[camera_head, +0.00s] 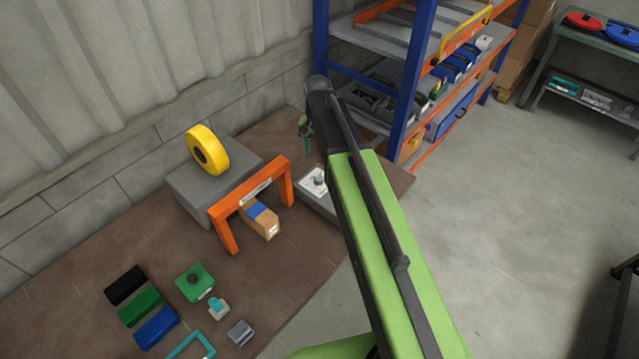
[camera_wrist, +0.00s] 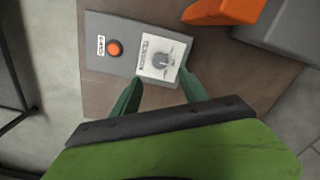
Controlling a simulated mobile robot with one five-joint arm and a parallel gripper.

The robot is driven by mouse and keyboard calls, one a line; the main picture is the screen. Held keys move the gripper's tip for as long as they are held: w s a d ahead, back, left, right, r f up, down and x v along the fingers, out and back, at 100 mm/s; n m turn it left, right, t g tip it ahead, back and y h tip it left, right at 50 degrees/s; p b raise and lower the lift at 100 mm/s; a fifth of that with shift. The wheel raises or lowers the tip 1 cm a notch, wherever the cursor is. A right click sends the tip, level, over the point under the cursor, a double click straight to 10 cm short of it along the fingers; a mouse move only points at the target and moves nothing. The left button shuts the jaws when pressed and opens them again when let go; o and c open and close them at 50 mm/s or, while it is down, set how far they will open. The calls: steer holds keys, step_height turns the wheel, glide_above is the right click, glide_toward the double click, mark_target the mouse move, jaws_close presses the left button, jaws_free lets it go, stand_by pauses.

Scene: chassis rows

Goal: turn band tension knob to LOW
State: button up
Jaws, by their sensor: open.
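The band tension knob (camera_wrist: 161,61) is a small grey round knob on a white dial plate (camera_wrist: 150,70). The plate sits on a grey panel (camera_wrist: 118,28); its lettering is too small to read. In the head view the knob (camera_head: 319,180) shows left of my arm, which hides part of the panel. My gripper (camera_wrist: 160,77) is open and empty, its green fingers pointing toward the plate's lower edge, with the knob just beyond the gap between the tips. In the head view my gripper (camera_head: 306,142) is behind the panel. I cannot tell its height above it.
An orange arch (camera_head: 250,190) stands left of the panel over a cardboard box (camera_head: 263,222), with a yellow reel (camera_head: 207,150) behind. Blue-orange shelving (camera_head: 409,90) rises behind right. Small parts lie at the brown bench's (camera_head: 90,265) front left.

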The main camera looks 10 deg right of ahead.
mark_target(318, 177)
step_height(318, 177, down, 11)
steer(key=b, duration=0.9)
steer(key=shift+r, duration=0.1)
steer(key=shift+r, duration=0.15)
jaws_close()
